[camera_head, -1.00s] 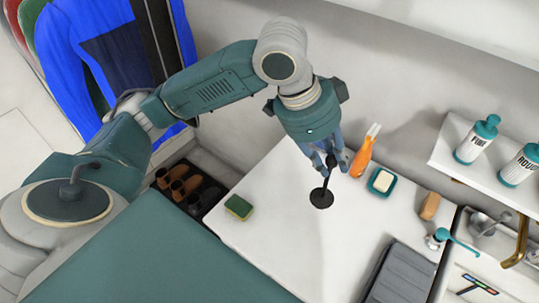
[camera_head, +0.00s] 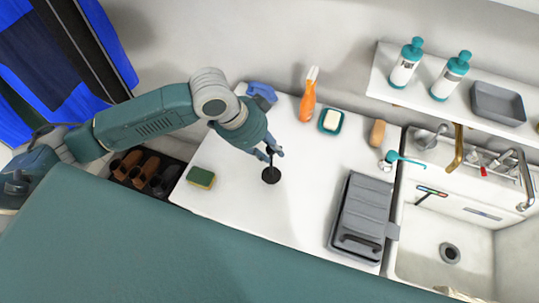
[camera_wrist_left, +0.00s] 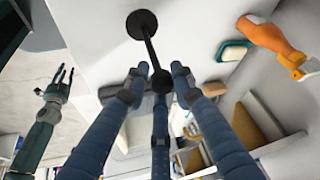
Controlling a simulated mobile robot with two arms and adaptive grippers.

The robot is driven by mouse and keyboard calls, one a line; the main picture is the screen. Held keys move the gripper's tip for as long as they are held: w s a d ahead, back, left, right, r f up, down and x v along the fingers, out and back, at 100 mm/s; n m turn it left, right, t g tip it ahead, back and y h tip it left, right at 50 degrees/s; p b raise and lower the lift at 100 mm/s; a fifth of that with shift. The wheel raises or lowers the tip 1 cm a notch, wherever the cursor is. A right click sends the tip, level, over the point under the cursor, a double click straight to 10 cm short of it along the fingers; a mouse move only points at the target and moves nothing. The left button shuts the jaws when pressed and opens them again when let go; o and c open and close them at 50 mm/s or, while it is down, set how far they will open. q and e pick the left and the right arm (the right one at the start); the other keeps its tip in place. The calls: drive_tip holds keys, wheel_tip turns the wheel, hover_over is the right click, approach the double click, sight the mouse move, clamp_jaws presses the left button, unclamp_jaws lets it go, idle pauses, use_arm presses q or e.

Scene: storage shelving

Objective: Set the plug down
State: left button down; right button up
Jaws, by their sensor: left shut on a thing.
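The plug is black, with a flat round disc (camera_head: 271,175) and a thin stem, over the white worktop in the head view. In the left wrist view its disc (camera_wrist_left: 142,24) is at the top and the stem runs down to a dark knob between my fingers. My left gripper (camera_head: 268,154) is shut on the knob end, with the disc hanging below. I cannot tell whether the disc touches the worktop. My right gripper (camera_wrist_left: 58,82) shows only in the left wrist view, at the left, with its fingers spread and empty.
A green-yellow sponge (camera_head: 201,178) lies to the left. An orange bottle (camera_head: 308,98), soap dish (camera_head: 331,121) and brown brush (camera_head: 377,132) stand behind. A grey case (camera_head: 360,215) lies to the right, then a sink (camera_head: 428,240). The worktop around the plug is clear.

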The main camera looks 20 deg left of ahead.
sight(271, 164)
use_arm(q)
drive_tip(key=shift+f, duration=2.1)
drive_tip(key=c, duration=1.5)
unclamp_jaws()
drive_tip(key=shift+o, duration=0.2)
drive_tip(key=shift+r, duration=0.1)
